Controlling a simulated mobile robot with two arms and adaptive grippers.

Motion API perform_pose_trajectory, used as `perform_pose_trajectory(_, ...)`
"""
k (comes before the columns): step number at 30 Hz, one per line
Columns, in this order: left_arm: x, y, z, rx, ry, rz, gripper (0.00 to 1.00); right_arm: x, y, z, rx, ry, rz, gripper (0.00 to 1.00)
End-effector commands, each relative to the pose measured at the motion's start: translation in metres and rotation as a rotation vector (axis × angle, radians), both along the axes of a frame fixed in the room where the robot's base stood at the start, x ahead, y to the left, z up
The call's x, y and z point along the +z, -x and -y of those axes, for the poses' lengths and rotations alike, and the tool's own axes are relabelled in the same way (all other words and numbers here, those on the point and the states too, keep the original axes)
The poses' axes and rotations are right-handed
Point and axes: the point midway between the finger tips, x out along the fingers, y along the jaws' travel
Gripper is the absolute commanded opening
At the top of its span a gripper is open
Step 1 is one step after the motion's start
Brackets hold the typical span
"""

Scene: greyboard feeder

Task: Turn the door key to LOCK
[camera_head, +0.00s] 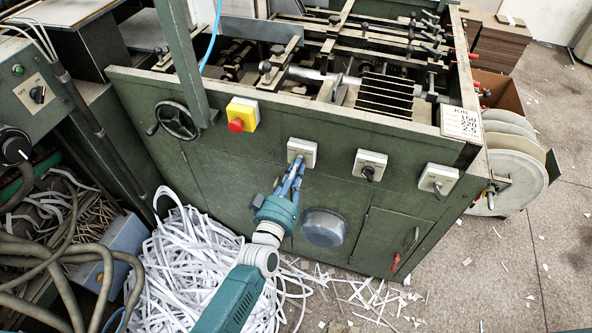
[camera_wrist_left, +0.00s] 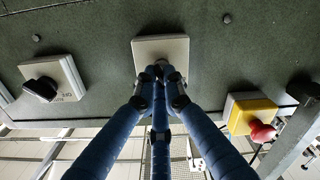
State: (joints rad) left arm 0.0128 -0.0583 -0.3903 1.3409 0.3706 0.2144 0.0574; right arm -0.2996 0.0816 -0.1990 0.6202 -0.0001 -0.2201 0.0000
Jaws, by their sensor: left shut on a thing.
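Three pale switch plates sit in a row on the green machine front. My left gripper (camera_head: 293,178) reaches the left plate (camera_head: 302,147), and its blue fingers are shut on a small part at the plate's middle. The fingers hide that part, which I take to be the door key; its position and any LOCK mark cannot be read. The wrist view shows the left gripper (camera_wrist_left: 161,75) against the same plate (camera_wrist_left: 143,47). The middle plate (camera_head: 371,156) carries a black knob, and the right plate (camera_head: 430,175) a dark turning part. My right gripper is out of view.
A yellow box with a red button (camera_head: 236,126) and a handwheel (camera_head: 176,120) are left of the plate. A round metal cover (camera_head: 324,228) is below. Paper strips (camera_head: 185,265) heap on the floor. A white reel (camera_head: 520,180) stands at the right.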

Motion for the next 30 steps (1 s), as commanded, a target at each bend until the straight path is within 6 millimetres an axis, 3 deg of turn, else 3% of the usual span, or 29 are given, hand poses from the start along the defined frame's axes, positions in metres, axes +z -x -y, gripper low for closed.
perform_pose_trajectory(12, -0.0018, 0.0007, -0.0004, -0.001, 0.248, -0.084, 0.0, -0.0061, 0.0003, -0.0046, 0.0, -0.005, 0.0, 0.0)
perform_pose_trajectory(30, -0.0014, 0.0008, -0.0006, 0.0, 0.316, -0.107, 0.0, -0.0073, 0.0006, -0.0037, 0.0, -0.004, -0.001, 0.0)
